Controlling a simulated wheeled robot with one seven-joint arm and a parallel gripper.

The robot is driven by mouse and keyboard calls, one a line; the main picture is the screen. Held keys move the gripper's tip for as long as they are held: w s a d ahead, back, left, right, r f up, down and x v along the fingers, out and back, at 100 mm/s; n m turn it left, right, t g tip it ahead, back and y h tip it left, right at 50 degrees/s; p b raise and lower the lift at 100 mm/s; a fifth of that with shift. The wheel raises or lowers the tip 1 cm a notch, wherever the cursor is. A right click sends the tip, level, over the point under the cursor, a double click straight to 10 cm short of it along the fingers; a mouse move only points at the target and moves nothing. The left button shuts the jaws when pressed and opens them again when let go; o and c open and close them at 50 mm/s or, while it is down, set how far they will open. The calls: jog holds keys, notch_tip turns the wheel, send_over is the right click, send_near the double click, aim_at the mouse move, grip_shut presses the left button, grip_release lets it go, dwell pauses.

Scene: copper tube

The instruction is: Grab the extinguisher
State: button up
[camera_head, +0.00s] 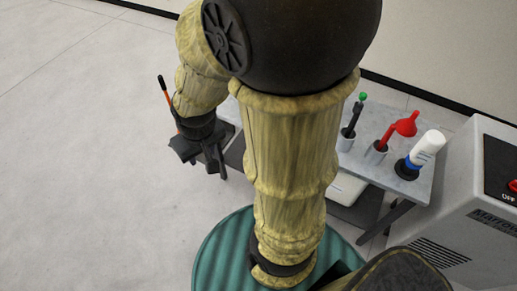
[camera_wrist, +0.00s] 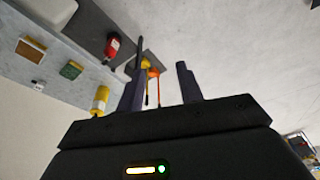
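A red cylinder with a pale band (camera_wrist: 112,46), which looks like the extinguisher, shows at the upper left of the wrist view, by a dark grey surface. It is small there, and I cannot make it out in the head view, where my arm covers much of the table. My gripper (camera_wrist: 161,56) is open, its two dark fingers apart with nothing held between them. The red cylinder lies beyond and to the left of the fingers. In the head view my gripper (camera_head: 211,161) hangs left of the table.
The grey table (camera_head: 415,187) holds a green-tipped tool (camera_head: 354,116), a red funnel (camera_head: 398,129) and a white-and-blue bottle (camera_head: 424,151). A grey machine (camera_head: 468,205) stands to its right. An orange-ended tool (camera_wrist: 153,73) shows beyond the fingers. Open floor (camera_head: 80,160) lies left.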

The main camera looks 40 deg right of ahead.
jog(key=shift+s, duration=0.1)
